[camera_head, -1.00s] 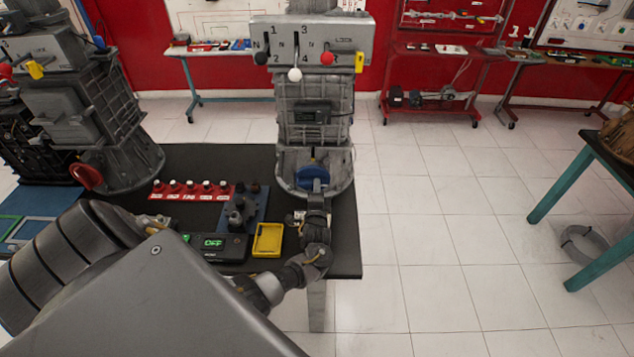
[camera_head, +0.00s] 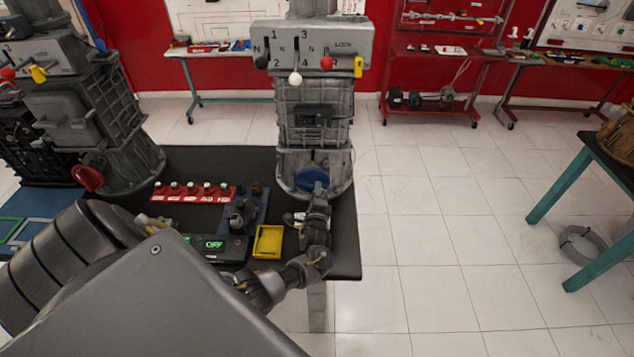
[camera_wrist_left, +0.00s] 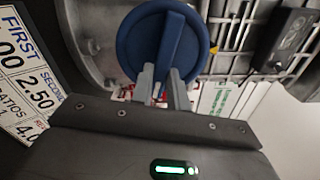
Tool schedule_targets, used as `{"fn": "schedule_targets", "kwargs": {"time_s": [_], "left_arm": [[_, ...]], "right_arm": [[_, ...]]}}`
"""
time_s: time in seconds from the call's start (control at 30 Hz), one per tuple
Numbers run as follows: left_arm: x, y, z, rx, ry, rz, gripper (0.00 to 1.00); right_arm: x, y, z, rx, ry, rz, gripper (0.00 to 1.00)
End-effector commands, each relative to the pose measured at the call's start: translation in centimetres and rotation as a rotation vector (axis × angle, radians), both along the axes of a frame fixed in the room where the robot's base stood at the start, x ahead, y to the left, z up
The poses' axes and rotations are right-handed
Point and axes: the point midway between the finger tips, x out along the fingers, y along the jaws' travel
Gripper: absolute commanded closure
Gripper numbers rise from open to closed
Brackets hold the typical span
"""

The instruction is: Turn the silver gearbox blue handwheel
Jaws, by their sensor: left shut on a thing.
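The silver gearbox (camera_head: 315,125) stands upright at the back right of the black table. Its blue handwheel (camera_head: 311,180) is low on the side facing me, and in the left wrist view it is a round blue disc (camera_wrist_left: 137,45) with a raised bar across it. The bar stands nearly upright there, its top leaning slightly right. My left gripper (camera_head: 318,188) is at the handwheel, partly covering it in the head view. In the wrist view its two fingers (camera_wrist_left: 160,84) are shut on the lower end of the bar. My right gripper is not in view.
A second gearbox (camera_head: 85,115) with a red handwheel (camera_head: 88,177) stands at the left. The floor at right is mostly clear.

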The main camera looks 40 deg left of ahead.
Motion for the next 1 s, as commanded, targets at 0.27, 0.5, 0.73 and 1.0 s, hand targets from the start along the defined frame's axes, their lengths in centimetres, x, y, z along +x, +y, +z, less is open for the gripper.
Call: {"fn": "schedule_targets", "kwargs": {"time_s": [0.27,0.5,0.73,1.0], "left_arm": [[0.0,0.0,0.0,-0.001,-0.002,-0.001,0.62],[-0.1,0.0,0.0,-0.001,-0.001,0.0,0.62],[-2.1,-1.6,-0.2,-0.002,0.0,-0.002,0.62],[-6.3,-4.9,-0.2,-0.003,0.0,-0.003,0.62]], "right_arm": [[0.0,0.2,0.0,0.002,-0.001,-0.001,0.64],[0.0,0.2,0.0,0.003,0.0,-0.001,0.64],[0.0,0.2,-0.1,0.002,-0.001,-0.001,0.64],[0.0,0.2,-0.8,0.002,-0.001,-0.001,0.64]]}}
